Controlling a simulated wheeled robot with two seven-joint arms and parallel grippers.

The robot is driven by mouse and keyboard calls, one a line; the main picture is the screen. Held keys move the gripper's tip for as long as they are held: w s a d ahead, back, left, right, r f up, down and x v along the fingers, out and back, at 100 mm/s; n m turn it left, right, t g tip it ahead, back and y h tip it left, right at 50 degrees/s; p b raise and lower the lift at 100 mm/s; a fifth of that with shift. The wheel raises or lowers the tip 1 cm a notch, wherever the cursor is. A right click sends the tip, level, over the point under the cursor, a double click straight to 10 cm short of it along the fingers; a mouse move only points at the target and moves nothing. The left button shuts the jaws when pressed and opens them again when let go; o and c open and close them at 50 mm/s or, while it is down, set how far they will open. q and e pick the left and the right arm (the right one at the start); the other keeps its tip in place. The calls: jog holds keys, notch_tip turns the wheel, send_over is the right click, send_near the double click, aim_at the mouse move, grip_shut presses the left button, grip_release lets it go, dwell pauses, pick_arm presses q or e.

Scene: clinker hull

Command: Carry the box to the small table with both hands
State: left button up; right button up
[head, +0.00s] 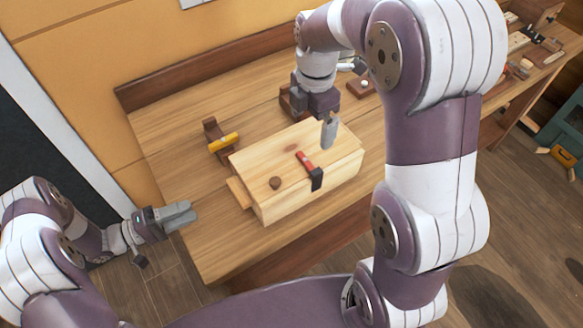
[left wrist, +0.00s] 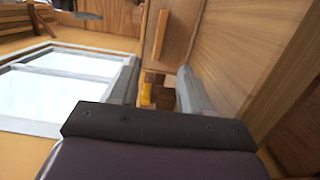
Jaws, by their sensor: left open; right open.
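The pale wooden box (head: 315,190) sits on the workbench (head: 185,160). A wooden handle bar (head: 238,192) juts from its left end. I make out no separate small table.
A wooden block with a yellow-handled tool (head: 224,142) stands behind the box. Small wooden pieces (head: 360,87) lie farther right, partly hidden by my right arm. More tools (head: 525,45) lie at the bench's far right.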

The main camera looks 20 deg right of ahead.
aim_at(310, 162)
pick_arm(q)
jog(key=d, duration=0.4)
jog(key=w+d, duration=0.1)
jog(key=d, duration=0.7)
jog(key=shift+w+d, duration=0.4)
pick_arm(e)
notch_tip(310, 162, down, 13)
jog(key=shift+s+d+r, duration=0.1)
jog(key=shift+d+r, duration=0.05)
pick_arm(q)
grip_shut()
pick_arm(e)
jog(key=c, duration=1)
jog(key=shift+r, duration=0.1)
jog(key=c, duration=0.5)
